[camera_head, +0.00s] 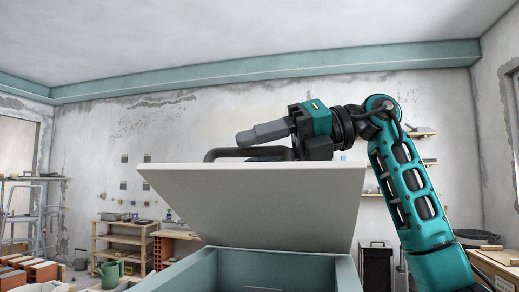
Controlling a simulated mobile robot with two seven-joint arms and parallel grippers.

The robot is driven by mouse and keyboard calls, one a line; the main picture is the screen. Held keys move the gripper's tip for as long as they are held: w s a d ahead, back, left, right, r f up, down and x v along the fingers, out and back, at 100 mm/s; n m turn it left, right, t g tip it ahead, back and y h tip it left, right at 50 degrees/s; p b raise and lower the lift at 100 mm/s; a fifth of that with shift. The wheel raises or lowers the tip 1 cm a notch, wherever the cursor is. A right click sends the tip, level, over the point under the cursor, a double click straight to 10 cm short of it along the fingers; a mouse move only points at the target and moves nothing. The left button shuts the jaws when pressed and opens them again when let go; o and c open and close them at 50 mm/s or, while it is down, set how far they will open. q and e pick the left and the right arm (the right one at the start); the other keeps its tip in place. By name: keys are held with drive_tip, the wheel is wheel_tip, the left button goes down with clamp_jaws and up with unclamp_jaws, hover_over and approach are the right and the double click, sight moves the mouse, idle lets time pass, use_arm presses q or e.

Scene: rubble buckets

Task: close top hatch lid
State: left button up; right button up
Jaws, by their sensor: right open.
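The hatch lid (262,205) is a pale panel, raised and tilted above a teal box (208,270) at the bottom centre. The box's opening shows below the lid. A dark handle (222,153) sticks up behind the lid's upper edge. My right gripper (243,139) is above and behind that edge, with its grey fingers pointing left over the handle. It is open, and whether it touches the handle or lid cannot be told. My right arm comes in from the lower right. My left gripper is not in view.
A wooden shelf unit (124,240) and a green watering can (109,273) stand at the back left. Bricks (36,270) and a ladder (30,215) are at the far left. A dark bin (376,266) stands right of the box. The space above the lid's left side is clear.

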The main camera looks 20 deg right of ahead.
drive_tip(key=shift+c, duration=0.2)
clamp_jaws()
idle(0.5)
